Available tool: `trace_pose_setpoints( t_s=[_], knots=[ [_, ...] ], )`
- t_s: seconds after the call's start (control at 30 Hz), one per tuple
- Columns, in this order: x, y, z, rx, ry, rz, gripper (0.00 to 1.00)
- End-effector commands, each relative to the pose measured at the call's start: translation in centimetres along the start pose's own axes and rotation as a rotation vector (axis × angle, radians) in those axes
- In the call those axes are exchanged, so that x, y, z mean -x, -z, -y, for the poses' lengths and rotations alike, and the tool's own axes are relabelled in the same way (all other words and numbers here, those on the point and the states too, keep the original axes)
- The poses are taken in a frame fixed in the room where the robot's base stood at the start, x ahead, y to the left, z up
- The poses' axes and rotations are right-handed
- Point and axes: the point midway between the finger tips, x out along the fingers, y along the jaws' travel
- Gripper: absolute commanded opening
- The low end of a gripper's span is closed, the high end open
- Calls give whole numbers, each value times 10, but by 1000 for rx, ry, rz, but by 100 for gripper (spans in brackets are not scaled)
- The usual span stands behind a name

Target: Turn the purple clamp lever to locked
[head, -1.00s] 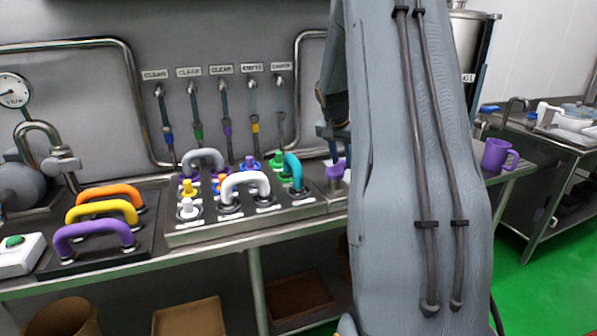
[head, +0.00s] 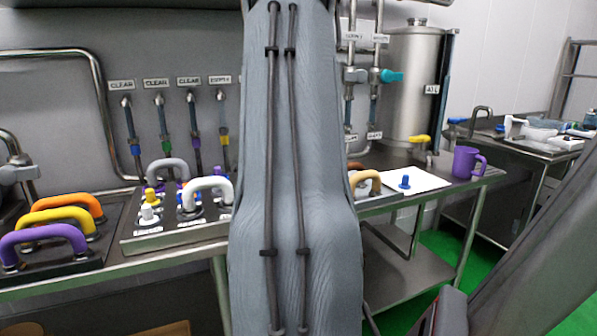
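I cannot make out a purple clamp lever in the head view. My grey arm link stands upright across the middle and hides part of the bench and the pipes behind it. My gripper does not show, so its place relative to the lever cannot be seen. Other purple things are visible: a purple arched handle (head: 43,236) at the left front and a purple mug (head: 468,161) at the bench's right end.
A fixture panel (head: 140,243) with a white handle (head: 208,188) and several knobs stands left of my arm. A yellow handle (head: 55,217) and an orange handle (head: 70,203) are at left. A white board (head: 425,176) with a blue-topped piece (head: 405,181) lies right, before a steel tank (head: 413,90).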

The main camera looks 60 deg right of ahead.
Motion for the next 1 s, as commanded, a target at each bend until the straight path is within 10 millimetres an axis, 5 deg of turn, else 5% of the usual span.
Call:
trace_pose_setpoints(
  t_s=[0.47, 0.5, 0.6, 1.0],
  knots=[
    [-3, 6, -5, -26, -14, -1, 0],
    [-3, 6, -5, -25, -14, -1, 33],
    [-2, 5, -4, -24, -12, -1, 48],
    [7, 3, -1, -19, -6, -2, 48]
  ],
)
